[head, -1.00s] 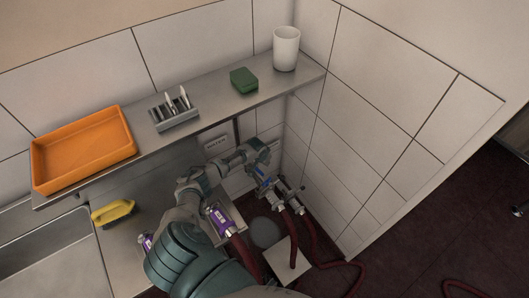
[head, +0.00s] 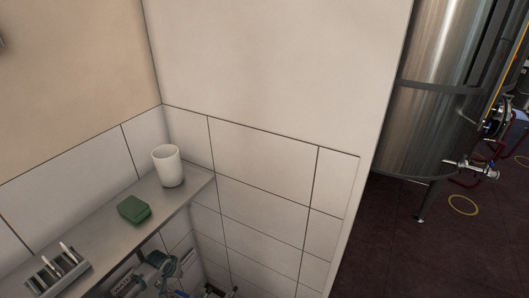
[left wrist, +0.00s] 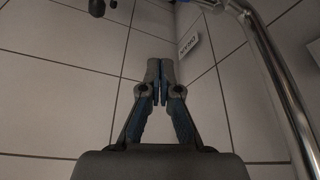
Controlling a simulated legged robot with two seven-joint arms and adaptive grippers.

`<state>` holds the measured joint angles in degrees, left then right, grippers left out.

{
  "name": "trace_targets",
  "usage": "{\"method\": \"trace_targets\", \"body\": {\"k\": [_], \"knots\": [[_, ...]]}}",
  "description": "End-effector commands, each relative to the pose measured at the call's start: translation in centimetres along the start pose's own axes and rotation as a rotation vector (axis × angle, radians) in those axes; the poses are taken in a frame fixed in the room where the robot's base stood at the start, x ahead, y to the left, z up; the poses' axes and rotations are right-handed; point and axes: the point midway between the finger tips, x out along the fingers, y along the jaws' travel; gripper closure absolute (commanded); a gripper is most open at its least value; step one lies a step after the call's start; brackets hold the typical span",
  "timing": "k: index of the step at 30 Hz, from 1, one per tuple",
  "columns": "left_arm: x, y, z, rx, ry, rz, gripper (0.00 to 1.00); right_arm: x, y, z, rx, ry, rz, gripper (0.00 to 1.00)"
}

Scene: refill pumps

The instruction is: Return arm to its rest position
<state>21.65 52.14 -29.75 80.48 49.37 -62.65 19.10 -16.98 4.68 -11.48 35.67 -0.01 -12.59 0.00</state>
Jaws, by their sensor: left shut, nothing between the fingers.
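My left gripper (left wrist: 160,72) is shut in the left wrist view. Its fingers meet with nothing between them, in front of a tiled wall. In the head view a piece of my left arm shows at the bottom edge, under the shelf; its fingers cannot be made out there. My right gripper is in neither view.
A metal shelf (head: 104,238) along the wall carries a white cup (head: 168,167), a green sponge (head: 134,209) and a grey rack (head: 58,276). A curved metal pipe (left wrist: 275,75) runs close to the gripper's right. A small sign (left wrist: 189,43) is on the wall. A steel tank (head: 430,110) stands far right.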

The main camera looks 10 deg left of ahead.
Motion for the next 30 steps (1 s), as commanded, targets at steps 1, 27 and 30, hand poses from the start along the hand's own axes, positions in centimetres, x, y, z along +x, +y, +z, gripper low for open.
{"method": "trace_targets", "body": {"k": [1,27,30], "knots": [[0.2,0.5,0.3,0.008,-0.004,0.004,1.0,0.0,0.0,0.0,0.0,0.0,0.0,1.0],[-9.5,24.0,26.1,0.343,-0.027,0.129,1.0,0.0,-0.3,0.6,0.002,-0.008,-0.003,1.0],[-11.2,23.4,27.3,0.318,-0.033,0.102,1.0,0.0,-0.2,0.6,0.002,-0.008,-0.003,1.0]]}}
